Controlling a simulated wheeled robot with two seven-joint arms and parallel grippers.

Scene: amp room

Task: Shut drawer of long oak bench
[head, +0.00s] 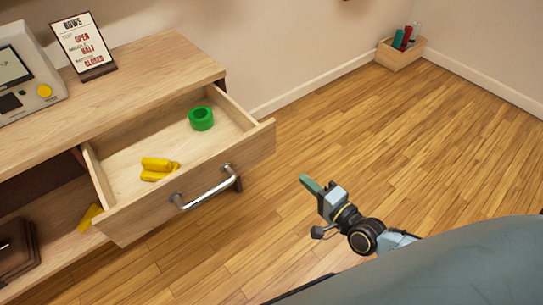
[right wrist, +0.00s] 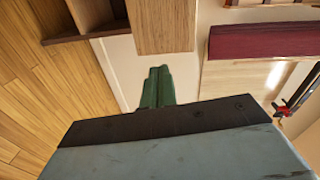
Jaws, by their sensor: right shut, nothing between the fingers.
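The long oak bench (head: 150,62) stands at the left in the head view. Its drawer (head: 190,187) is pulled well out, with a silver bar handle (head: 205,190) on the front. Inside lie a green ring (head: 201,118) and yellow pieces (head: 157,168). My right gripper (head: 311,185) is shut and empty. It is to the right of the drawer front, apart from it, over the floor. Its green fingers (right wrist: 157,88) are together in the right wrist view. My left gripper is not in view.
A sign (head: 84,45) and a device with a screen (head: 25,75) stand on the bench top. A brown bag (head: 17,248) and a yellow thing (head: 90,218) are on the lower shelf. A wooden box (head: 401,54) sits in the far corner. The floor between is clear.

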